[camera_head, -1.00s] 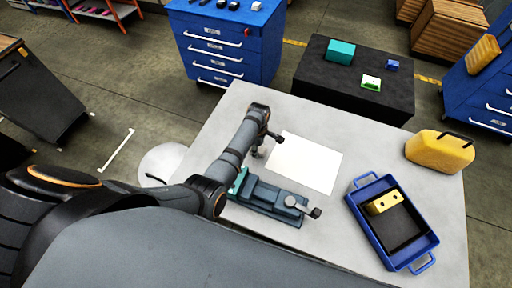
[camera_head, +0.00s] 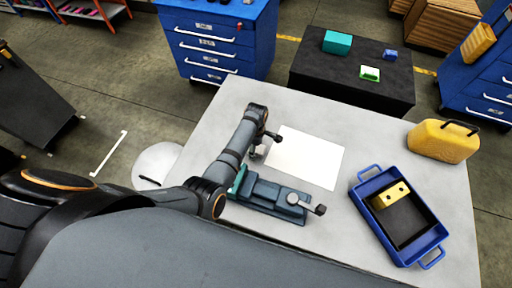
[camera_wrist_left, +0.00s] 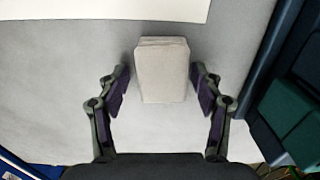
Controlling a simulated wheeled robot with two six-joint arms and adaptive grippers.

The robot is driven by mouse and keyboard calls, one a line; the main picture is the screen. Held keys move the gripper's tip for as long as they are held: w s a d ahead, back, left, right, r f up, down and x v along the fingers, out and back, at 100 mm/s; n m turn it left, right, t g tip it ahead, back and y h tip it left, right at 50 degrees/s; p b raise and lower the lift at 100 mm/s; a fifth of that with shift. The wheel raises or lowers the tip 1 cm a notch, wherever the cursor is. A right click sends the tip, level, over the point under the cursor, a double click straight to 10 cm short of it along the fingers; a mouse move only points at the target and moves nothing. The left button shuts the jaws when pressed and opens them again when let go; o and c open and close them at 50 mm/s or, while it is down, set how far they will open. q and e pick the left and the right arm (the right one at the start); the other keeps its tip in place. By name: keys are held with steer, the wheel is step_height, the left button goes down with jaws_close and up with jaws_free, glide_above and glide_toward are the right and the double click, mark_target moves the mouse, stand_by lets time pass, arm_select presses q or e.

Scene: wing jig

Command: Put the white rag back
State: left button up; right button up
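The white rag (camera_wrist_left: 162,68) looks like a pale folded pad in the left wrist view, lying on the grey table. My left gripper (camera_wrist_left: 160,72) is open, one finger on each side of the rag, with a gap on both sides. In the head view my left gripper (camera_head: 267,145) is low over the table, at the left edge of a white sheet (camera_head: 308,157). The rag is mostly or wholly hidden there by the gripper. My right gripper is in neither view.
A grey-blue vise (camera_head: 268,196) stands close in front of the gripper. A blue tray (camera_head: 372,232) with a yellow block (camera_head: 390,195) and a yellow canister (camera_head: 443,141) are at the right of the table. A black stand (camera_head: 340,82) with small items is behind.

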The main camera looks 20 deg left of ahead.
arm_select(q)
steer(key=shift+r, duration=0.2)
step_height(320, 180, up, 10)
steer(key=p, duration=0.8)
steer(key=shift+f+p, duration=0.1)
steer(key=shift+p, duration=0.3)
steer(key=shift+r+b, duration=0.35)
steer(key=shift+r, duration=0.8)
